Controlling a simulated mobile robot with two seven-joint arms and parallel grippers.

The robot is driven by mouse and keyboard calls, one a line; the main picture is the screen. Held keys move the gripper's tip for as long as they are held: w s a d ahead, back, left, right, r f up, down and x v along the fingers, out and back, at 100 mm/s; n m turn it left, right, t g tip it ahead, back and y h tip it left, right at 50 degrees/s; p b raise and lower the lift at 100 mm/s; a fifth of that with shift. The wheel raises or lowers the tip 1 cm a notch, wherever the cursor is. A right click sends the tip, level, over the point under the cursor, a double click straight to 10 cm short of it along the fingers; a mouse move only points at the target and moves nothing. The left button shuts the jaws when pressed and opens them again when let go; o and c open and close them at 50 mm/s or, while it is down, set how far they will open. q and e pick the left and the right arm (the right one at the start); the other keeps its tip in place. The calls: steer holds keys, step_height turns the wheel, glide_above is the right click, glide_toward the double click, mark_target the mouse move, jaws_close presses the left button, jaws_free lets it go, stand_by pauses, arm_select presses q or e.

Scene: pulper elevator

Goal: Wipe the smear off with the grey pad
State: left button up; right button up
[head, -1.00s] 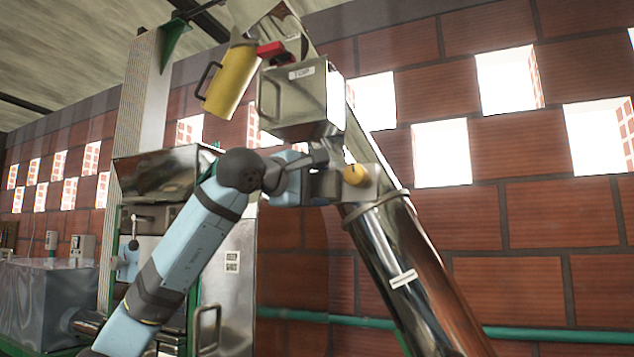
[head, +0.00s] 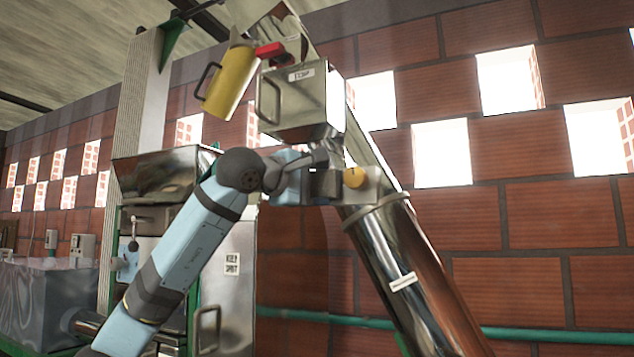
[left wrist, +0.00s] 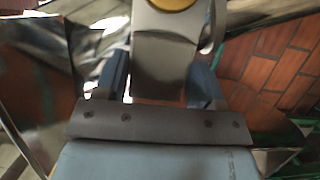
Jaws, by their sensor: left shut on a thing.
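My left gripper (head: 322,184) is shut on a grey piece with a round yellow knob, which I take for the grey pad (head: 371,188). It is in front of the upper part of a shiny metal tube (head: 420,262); I cannot tell whether they touch. In the left wrist view the grey pad (left wrist: 160,68) sits between the two blue fingers of my left gripper (left wrist: 161,82), with the yellow disc at the top edge. I cannot make out the smear in either view. My right gripper is not in view.
A metal box (head: 300,105) with a handle is just above my gripper, with a yellow jug (head: 229,82) at its upper left. A metal cabinet (head: 235,290) stands behind my left arm. A brick wall (head: 540,235) with bright openings fills the right; a green pipe (head: 545,334) runs along it.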

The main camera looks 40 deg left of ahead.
arm_select(q)
steer(key=shift+f+b, duration=0.35)
steer(key=shift+f, duration=0.45)
steer(key=shift+r+p, duration=1.15)
steer(key=shift+r, duration=0.05)
steer(key=shift+f+b, duration=0.4)
steer(key=shift+f, duration=0.2)
steer(key=shift+s+d, duration=0.25)
steer(key=shift+s, duration=0.5)
steer(key=shift+s+d, duration=0.25)
steer(key=shift+s, duration=0.55)
steer(key=shift+s+d, duration=0.25)
steer(key=shift+s, duration=0.5)
